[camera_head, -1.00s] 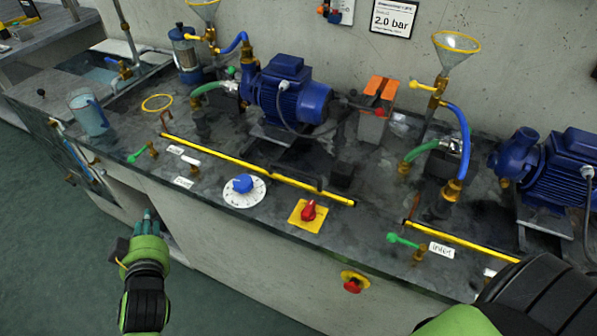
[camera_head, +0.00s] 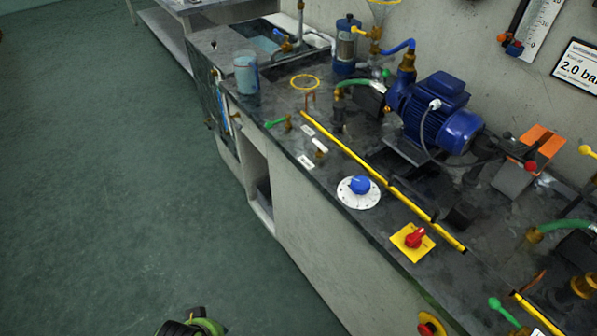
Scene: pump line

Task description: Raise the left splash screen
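The left splash screen shows as a long yellow-edged strip (camera_head: 345,149) running along the front of the bench. It lies low at the bench top, with no upright pane visible above it. My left gripper's fingers are not in view; only a green and black part of my arm shows at the bottom edge, well away from the screen. My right gripper is not in view.
A blue dial (camera_head: 359,186) and a red switch on a yellow plate (camera_head: 413,241) sit in front of the strip. The blue pump (camera_head: 437,110) stands behind it. A jug (camera_head: 246,73) stands at the far left end. The floor left of the bench is clear.

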